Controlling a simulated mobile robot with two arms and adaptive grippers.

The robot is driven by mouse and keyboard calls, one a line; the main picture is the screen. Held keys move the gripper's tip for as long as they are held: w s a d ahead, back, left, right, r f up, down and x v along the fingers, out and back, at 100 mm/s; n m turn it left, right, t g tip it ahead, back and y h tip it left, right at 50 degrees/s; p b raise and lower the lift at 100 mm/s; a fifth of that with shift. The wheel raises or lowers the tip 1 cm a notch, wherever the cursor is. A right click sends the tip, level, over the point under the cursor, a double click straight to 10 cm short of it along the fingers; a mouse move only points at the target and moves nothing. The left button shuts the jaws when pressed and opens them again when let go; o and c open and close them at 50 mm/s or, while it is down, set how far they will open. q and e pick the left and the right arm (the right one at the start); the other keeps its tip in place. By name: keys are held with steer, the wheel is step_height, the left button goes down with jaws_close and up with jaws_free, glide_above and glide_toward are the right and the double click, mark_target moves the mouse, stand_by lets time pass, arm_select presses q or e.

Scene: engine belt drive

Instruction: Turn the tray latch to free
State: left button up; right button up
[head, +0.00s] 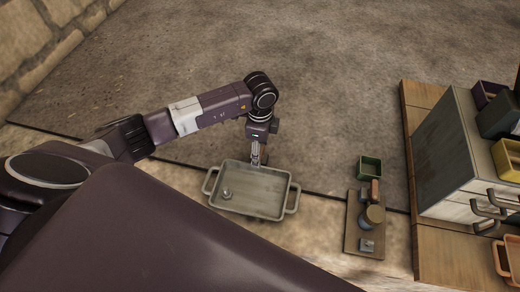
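A grey-green tray (262,203) with a loop handle at each end lies on the pale floor strip below the middle of the picture. A small metal piece (227,195) sits inside it at the left. I cannot make out for certain which part is the tray latch. My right gripper is not in view.
Right of the tray lies a board (352,222) bearing a reddish block (375,190), a round tan-topped part (375,214) and a small metal part (367,246). A green bin (369,167) stands behind it. A grey cabinet (455,150) stands at the right. The floor behind is clear.

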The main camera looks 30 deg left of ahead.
arm_select(q)
steer(key=shift+m, duration=0.3)
steer(key=m+b, duration=0.1)
steer(key=m, duration=0.3)
steer(key=shift+w+b, duration=0.1)
steer(key=shift+b, duration=0.2)
steer(key=m+b, duration=0.2)
steer(key=m, duration=0.2)
steer(key=shift+m, duration=0.3)
steer(key=m+b, duration=0.3)
steer(key=m, duration=0.2)
steer(key=shift+f, duration=0.1)
steer(key=shift+m+b, duration=0.85)
steer(key=shift+m, duration=0.85)
steer(key=shift+r, duration=0.2)
steer(key=o, duration=1.2)
steer(key=shift+c, duration=0.2)
